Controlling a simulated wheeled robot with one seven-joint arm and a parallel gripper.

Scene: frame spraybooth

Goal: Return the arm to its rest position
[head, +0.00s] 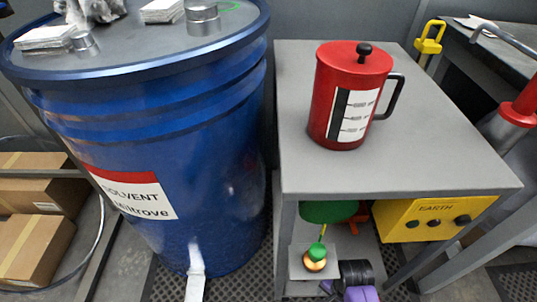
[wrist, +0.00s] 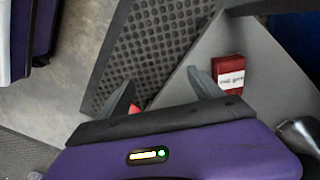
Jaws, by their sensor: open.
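My gripper (wrist: 160,77) shows in the wrist view, with its two dark fingers spread apart and nothing held between them. Its purple body with a small lit strip fills the bottom of that view. Beyond the fingers lie a grey flat surface and a dark perforated mat. In the head view I cannot make out my gripper's fingers for certain; a purple and black shape shows at the bottom edge, below the grey table (head: 440,160).
A blue solvent drum (head: 160,130) stands left of the table. A red lidded canister (head: 345,95) stands on the table. A yellow box (head: 425,220) sits beneath it. Cardboard boxes (head: 30,245) lie at lower left. A small red box (wrist: 228,74) lies beyond my fingers.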

